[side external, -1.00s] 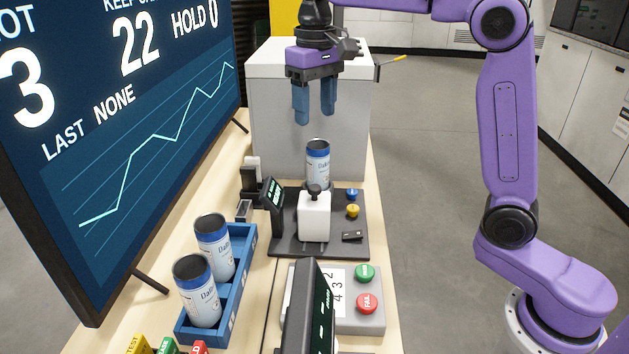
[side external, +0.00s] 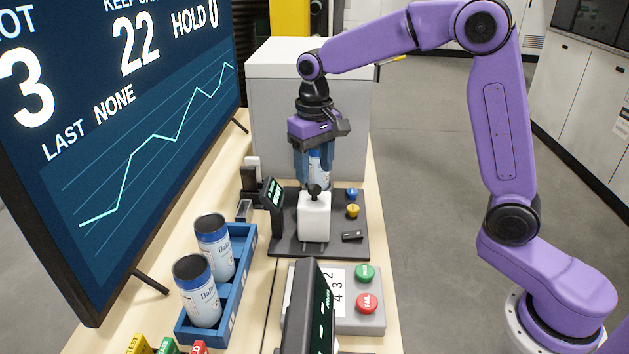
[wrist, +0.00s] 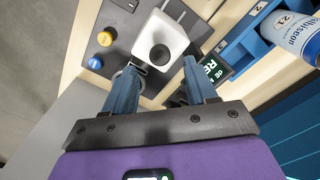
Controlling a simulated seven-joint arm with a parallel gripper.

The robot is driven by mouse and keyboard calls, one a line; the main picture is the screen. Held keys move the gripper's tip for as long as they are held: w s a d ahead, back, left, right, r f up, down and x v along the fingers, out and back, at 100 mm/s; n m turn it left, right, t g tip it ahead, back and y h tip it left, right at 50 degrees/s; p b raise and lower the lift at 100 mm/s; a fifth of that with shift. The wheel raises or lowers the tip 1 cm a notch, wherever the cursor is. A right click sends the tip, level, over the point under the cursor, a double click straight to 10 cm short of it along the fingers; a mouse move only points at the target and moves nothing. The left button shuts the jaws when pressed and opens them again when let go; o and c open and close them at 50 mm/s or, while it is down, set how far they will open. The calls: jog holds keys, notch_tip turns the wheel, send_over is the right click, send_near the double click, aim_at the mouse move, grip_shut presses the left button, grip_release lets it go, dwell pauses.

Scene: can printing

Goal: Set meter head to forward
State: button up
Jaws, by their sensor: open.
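A white block with a black knob (side external: 314,214), apparently the meter head, stands on a dark base plate (side external: 285,245) in the side view. It also shows at the top of the wrist view (wrist: 163,45). The can's lower part is hidden by the white block. The can is not clear between the fingers in the wrist view.
A small display (side external: 273,194) stands left of the white block. Blue and yellow buttons (side external: 352,203) are on its right. A blue tray (side external: 243,262) holds two cans (side external: 197,292). A green and red button box (side external: 375,325) is in front. A grey box (side external: 265,110) stands behind.

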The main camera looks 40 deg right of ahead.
aim_at(314, 187)
jog(key=shift+f, duration=2.15)
